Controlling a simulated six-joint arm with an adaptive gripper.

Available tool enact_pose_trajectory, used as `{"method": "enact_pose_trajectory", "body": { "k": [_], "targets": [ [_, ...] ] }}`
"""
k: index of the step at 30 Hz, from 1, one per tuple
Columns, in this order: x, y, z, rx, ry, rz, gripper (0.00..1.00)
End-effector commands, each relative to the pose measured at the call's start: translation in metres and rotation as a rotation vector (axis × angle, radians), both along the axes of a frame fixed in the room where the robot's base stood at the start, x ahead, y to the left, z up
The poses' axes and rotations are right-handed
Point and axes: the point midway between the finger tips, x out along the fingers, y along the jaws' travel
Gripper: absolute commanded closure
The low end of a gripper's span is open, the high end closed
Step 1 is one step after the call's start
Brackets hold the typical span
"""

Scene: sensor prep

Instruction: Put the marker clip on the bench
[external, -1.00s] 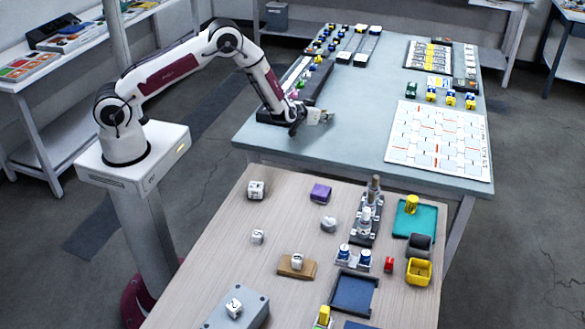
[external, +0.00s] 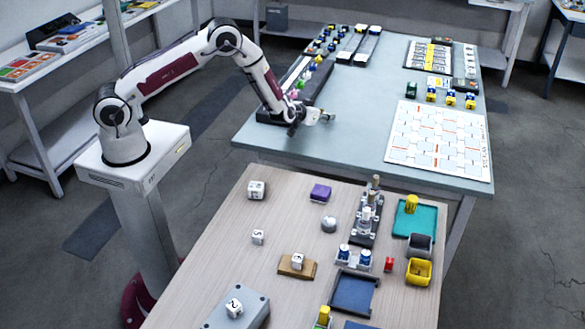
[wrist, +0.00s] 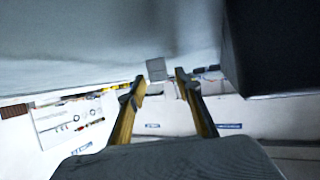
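My gripper (external: 325,117) is low over the near left part of the blue-grey bench (external: 345,140), beside the long dark rack. In the wrist view its two fingers (wrist: 160,77) stand apart with a gap between them. A small grey square piece (wrist: 156,69) shows at the gap, just beyond the fingertips, and neither finger visibly touches it. It may be the marker clip, but I cannot tell for sure. In the external view the fingertips are too small to make out what is at them.
The long dark rack (external: 318,80) with coloured pieces is close to my gripper. A white grid board (external: 438,140) lies at the bench's right. The bench middle is clear. A wooden table (external: 205,255) with blocks and trays stands in front.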

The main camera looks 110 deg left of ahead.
Motion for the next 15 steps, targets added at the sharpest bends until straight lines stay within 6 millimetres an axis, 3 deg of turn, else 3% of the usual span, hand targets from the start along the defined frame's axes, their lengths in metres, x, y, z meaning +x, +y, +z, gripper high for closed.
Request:
{"method": "enact_pose_trajectory", "body": {
  "k": [15],
  "targets": [
    [-0.018, -0.043, 0.023, 0.000, 0.000, 0.000, 0.66]
  ]
}}
